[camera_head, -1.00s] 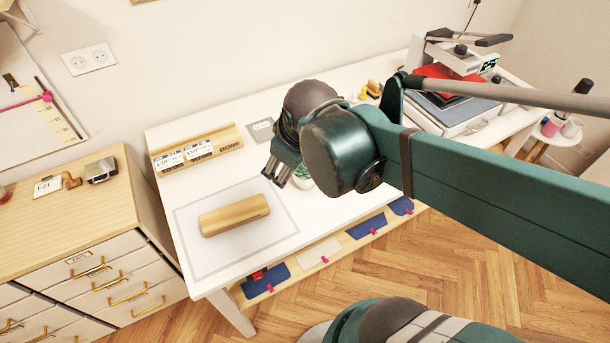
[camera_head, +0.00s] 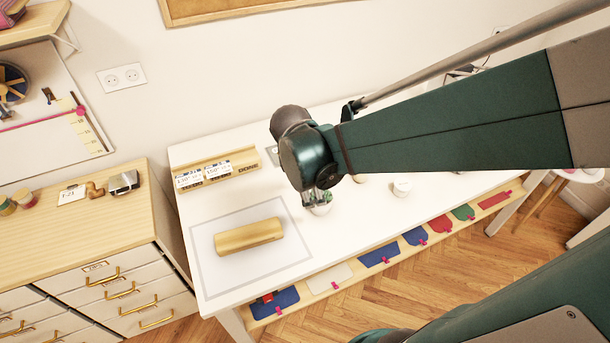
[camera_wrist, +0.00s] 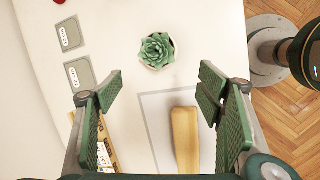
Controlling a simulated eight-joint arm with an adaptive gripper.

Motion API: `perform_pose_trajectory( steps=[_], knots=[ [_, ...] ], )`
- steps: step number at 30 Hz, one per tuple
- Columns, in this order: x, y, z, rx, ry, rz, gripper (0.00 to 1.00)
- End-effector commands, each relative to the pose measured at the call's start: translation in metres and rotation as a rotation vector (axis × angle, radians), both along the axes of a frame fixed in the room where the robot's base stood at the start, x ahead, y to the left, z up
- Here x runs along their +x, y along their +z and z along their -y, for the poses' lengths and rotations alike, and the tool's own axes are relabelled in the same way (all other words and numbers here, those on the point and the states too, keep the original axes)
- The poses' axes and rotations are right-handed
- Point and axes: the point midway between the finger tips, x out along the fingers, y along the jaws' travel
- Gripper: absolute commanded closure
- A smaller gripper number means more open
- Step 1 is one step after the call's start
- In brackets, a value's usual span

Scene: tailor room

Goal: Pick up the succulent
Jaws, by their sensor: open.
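The succulent (camera_wrist: 157,50) is a green rosette in a small white pot, upright on the white table. In the wrist view it lies just beyond my fingertips, centred between them. In the head view the succulent (camera_head: 320,208) shows only in part, behind and below my gripper (camera_head: 312,196). My gripper (camera_wrist: 160,90) is open and empty, its green ribbed fingers spread to both sides in the wrist view. I cannot tell its exact height above the plant.
A wooden block (camera_head: 248,237) lies on a grey-outlined sheet left of the plant. A wooden rack with labels (camera_head: 215,168) stands behind it. A small white cup (camera_head: 401,189) stands to the right. Two grey cards (camera_wrist: 78,75) lie near the plant.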

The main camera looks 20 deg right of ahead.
Motion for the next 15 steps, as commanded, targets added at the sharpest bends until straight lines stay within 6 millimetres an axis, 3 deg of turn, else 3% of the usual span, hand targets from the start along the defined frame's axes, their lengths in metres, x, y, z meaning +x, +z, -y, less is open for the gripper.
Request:
perform_pose_trajectory(
  steps=[15],
  knots=[
    [0.019, -0.044, 0.017, -0.155, 0.334, -0.235, 0.34]
  ],
)
